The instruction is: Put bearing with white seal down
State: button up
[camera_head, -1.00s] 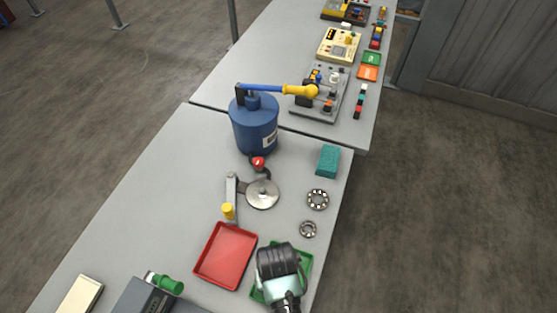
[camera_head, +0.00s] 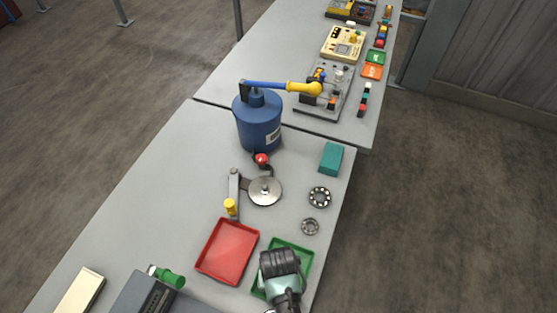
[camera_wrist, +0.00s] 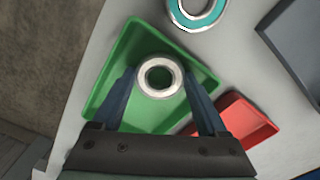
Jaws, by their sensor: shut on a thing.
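In the wrist view, the bearing with white seal (camera_wrist: 142,78) is a pale ring with a dark hole. It sits between the two fingers of my gripper (camera_wrist: 160,90), which is shut on it. The bearing shows over the floor of the green tray (camera_wrist: 125,60); I cannot tell whether it touches the tray. In the head view, my gripper (camera_head: 280,275) is over the green tray (camera_head: 292,243) and covers much of it. The held bearing is hidden there.
A red tray (camera_head: 227,250) is just left of the green tray. Two bearings lie beyond it, one larger (camera_head: 319,188) and one smaller (camera_head: 303,227). A teal-sealed ring (camera_wrist: 178,16) shows at the top of the wrist view.

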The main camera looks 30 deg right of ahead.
jog(key=shift+s+a+f, duration=0.1)
jog(key=shift+s+f, duration=0.2)
jog(key=shift+f, duration=0.25)
jog(key=o, duration=1.3)
jog(key=shift+s+f, duration=0.1)
notch_tip(320, 180, up, 14)
jog(key=shift+w+f, duration=0.2)
jog(key=shift+w, duration=0.2)
